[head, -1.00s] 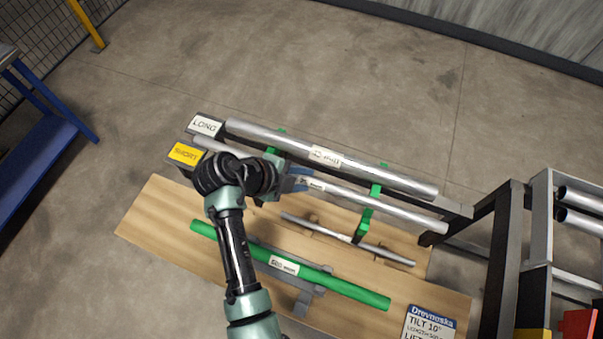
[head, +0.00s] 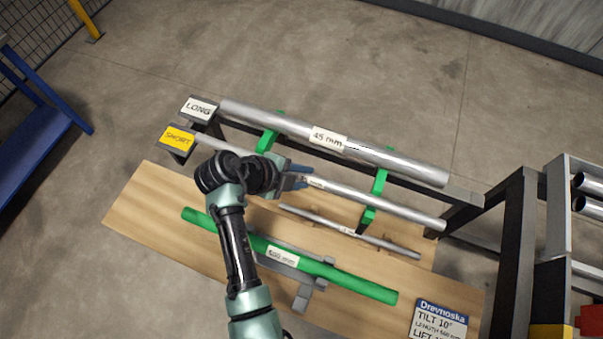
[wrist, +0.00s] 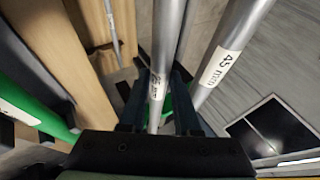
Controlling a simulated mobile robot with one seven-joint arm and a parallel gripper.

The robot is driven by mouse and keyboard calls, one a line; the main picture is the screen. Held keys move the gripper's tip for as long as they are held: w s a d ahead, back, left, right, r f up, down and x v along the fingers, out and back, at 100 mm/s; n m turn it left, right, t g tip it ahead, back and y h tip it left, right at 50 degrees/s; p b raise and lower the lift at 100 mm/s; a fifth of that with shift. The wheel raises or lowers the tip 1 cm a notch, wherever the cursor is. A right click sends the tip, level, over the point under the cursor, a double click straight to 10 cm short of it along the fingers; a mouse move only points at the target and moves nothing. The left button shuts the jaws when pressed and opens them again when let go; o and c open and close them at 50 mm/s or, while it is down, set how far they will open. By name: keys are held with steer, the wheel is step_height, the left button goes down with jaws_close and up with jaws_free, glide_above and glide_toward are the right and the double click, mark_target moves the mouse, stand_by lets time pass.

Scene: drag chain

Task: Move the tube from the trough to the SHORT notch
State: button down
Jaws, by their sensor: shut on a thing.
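A slim silver tube (head: 385,203) with a small white label lies along the SHORT side of the rack, over the green notch supports (head: 367,217). The yellow SHORT label (head: 178,138) is at its left end. My gripper (head: 303,179) is shut on the tube near its middle; the wrist view shows the tube (wrist: 168,45) between the fingers (wrist: 158,78). The notch near my gripper is partly hidden, so I cannot tell whether the tube is fully seated. The trough cannot be singled out with certainty.
A thicker 45 mm tube (head: 400,164) lies close behind, on the LONG side (head: 199,108). A green tube (head: 345,283) and a thin silver tube (head: 350,232) lie in front, above the wooden board (head: 150,205). A dark post (head: 518,240) stands at right.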

steer(key=shift+r, duration=0.1)
steer(key=c, duration=0.5)
jaws_free()
steer(key=shift+c, duration=0.2)
steer(key=b+v, duration=0.2)
steer(key=v, duration=1.1)
